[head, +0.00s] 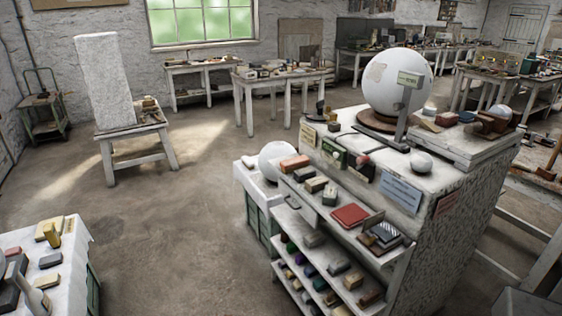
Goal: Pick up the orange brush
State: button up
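I cannot make out an orange brush for certain. An orange-brown block-shaped item (295,162) lies on the upper ledge of the white shelf unit (440,185), near its left end. It is too small to tell whether it has bristles. A large white sphere stands close to its left. My gripper is not in view, so its place and state do not show.
A big plaster sphere (398,80) stands on top of the unit. A smaller sphere (276,161) sits at its left end. A cluttered table (75,235) is at lower left. Open floor (170,225) lies between.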

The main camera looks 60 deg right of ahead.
aim_at(287, 166)
jog(key=z, duration=0.1)
jog(key=i, duration=1.4)
jog(key=z, duration=0.35)
